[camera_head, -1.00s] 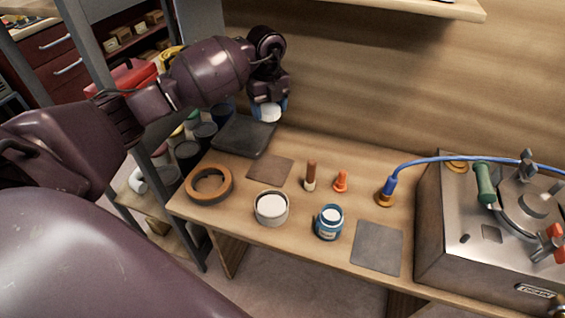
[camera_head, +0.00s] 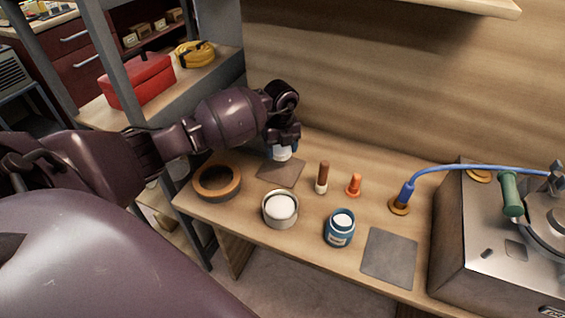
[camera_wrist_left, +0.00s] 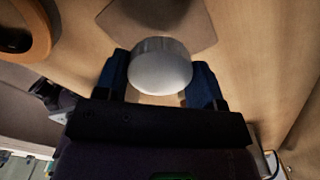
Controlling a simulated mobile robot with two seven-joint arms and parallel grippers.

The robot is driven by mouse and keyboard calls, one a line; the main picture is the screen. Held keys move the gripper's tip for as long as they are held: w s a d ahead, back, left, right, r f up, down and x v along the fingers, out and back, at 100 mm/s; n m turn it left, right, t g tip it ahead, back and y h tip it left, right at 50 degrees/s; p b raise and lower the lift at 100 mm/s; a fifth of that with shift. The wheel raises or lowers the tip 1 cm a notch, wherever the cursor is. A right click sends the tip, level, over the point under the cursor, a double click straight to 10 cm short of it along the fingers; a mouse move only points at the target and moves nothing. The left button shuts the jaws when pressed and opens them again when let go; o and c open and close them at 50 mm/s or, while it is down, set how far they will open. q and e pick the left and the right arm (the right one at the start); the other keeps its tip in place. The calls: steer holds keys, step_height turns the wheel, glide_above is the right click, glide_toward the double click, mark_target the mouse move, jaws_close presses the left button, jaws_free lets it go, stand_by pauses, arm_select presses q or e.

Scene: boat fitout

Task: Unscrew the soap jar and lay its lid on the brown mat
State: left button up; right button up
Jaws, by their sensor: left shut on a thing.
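My left gripper (camera_head: 282,148) is shut on a round white lid (camera_head: 282,154). In the left wrist view the lid (camera_wrist_left: 160,68) sits between the two blue fingers. The brown mat (camera_head: 281,174) lies bare on the bench just in front of the lid in the head view. The wrist view shows the mat (camera_wrist_left: 160,18) just beyond the lid; I cannot tell whether they touch. A blue jar (camera_head: 339,231) with a label and a white top, and a pale round jar (camera_head: 279,214) with white inside, stand upright on the bench. I cannot tell which is the soap jar. My right gripper is out of view.
An orange-brown ring (camera_head: 217,183) lies left of the mat. A brown-handled tool (camera_head: 322,177) and an orange piece (camera_head: 354,186) stand to its right. A grey mat (camera_head: 388,257) lies front right, beside a metal box (camera_head: 480,240) with a blue hose (camera_head: 450,169).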

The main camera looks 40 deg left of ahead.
mark_target(281, 168)
arm_select(q)
step_height(281, 168, down, 5)
steer(key=shift+f+b, duration=0.1)
steer(key=shift+b, duration=0.5)
steer(key=shift+f, duration=0.35)
steer(key=shift+r, duration=0.1)
steer(key=shift+f, duration=0.2)
steer(key=o, duration=1)
steer(key=shift+r, duration=0.15)
